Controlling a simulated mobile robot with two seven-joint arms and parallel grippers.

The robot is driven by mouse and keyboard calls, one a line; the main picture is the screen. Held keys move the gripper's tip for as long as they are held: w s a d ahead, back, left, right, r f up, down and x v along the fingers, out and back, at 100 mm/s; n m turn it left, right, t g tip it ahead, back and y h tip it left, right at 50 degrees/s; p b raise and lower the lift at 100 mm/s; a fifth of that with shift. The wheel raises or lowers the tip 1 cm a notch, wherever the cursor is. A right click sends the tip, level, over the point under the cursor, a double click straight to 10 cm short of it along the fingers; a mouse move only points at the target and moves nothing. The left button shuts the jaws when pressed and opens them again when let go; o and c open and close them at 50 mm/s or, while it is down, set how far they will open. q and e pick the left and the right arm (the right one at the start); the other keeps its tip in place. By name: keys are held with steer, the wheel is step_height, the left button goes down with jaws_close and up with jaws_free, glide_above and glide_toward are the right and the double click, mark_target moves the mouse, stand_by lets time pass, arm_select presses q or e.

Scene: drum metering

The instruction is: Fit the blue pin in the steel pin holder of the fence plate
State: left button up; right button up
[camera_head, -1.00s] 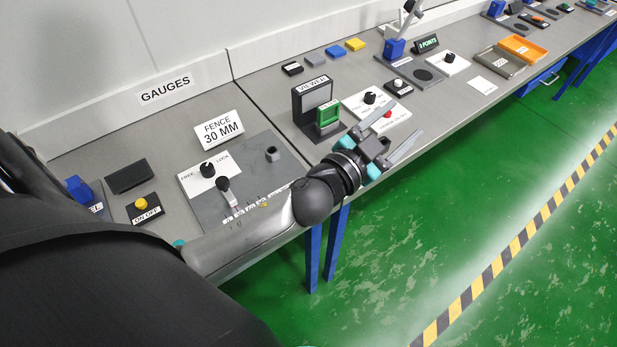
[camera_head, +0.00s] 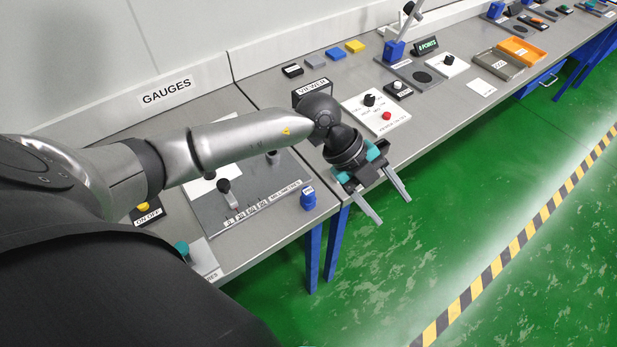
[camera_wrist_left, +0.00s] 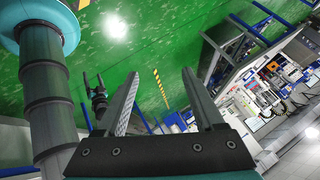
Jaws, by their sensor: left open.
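The blue pin (camera_head: 308,198) stands on the bench near its front edge, just right of the fence plate. The grey fence plate (camera_head: 262,187) lies on the bench and is partly covered by my left arm. The steel pin holder (camera_head: 272,157) is at the plate's far right, partly hidden under the arm. My left gripper (camera_head: 393,210) is open and empty, above and beyond the bench's front edge, right of the pin.
The plate has a knob lever (camera_head: 225,187) and a millimetre scale. The viewer (camera_head: 312,90) stands behind my left wrist. A white panel with a red button (camera_head: 387,115) lies right of it. Green floor is open in front of the bench.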

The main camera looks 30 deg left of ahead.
arm_select(q)
steer(key=a+f+n+y, duration=0.15)
steer(key=a+y, duration=0.25)
steer(key=a, duration=0.4)
steer(key=n+g+y, duration=0.1)
steer(key=y, duration=0.3)
glide_above(308, 191)
steer(key=shift+f, duration=0.2)
steer(key=shift+f, duration=0.1)
step_height(308, 191, down, 9)
steer(key=b, duration=0.7)
steer(key=shift+p, duration=0.3)
steer(key=shift+c, duration=0.3)
